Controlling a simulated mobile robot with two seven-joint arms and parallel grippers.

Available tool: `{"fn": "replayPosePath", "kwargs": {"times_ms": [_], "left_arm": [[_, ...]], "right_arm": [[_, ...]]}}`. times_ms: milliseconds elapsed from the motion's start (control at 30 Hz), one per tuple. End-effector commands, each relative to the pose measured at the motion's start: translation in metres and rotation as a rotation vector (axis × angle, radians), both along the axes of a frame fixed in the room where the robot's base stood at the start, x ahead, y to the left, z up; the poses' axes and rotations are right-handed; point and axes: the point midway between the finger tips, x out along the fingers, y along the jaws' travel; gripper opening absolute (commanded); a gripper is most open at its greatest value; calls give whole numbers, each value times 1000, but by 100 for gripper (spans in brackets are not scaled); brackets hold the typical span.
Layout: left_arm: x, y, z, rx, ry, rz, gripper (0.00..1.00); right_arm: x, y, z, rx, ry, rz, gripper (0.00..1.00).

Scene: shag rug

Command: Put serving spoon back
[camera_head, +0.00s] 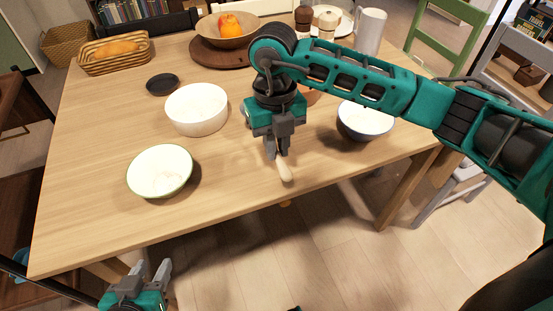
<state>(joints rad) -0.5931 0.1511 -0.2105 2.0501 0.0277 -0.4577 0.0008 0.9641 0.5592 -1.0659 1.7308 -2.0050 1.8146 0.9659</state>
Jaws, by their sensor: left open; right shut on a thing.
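My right gripper (277,150) points down over the wooden table (100,215), near its front edge. It is shut on the serving spoon (284,170). Only a pale, light-coloured end of the spoon shows below the fingers; the rest is hidden by the gripper. I cannot tell whether the spoon touches the tabletop. My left gripper (150,272) is open and empty at the bottom left, in front of the table and below its edge.
A white bowl (197,109), a green-rimmed bowl (160,171) and a blue-rimmed bowl (364,119) surround the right gripper. A black dish (162,84), a bread basket (113,54), a fruit bowl (226,30) and a white pitcher (369,32) stand farther back. The front-left tabletop is clear.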

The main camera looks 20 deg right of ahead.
Motion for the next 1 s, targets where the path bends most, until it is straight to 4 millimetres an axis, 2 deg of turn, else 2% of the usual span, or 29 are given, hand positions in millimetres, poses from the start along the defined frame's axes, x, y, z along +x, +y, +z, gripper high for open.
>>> {"fn": "replayPosePath", "kwargs": {"times_ms": [133, 333, 733, 767, 1000], "left_arm": [[1, 0, 0, -1, -3, 0, 43], [1, -1, -3, -3, 1, -1, 43], [2, -2, -3, -6, -4, -2, 43], [2, -2, -3, -6, -3, -2, 43], [1, -2, -3, -6, -1, -3, 43]], "right_arm": [[-1, 0, -12, -1, 2, 0, 0], [-1, 0, -42, 0, 2, 1, 0], [0, 0, -48, -1, 0, 1, 0], [0, 0, -47, 0, 0, 1, 18], [0, 0, -47, -1, 0, 0, 41]]}}
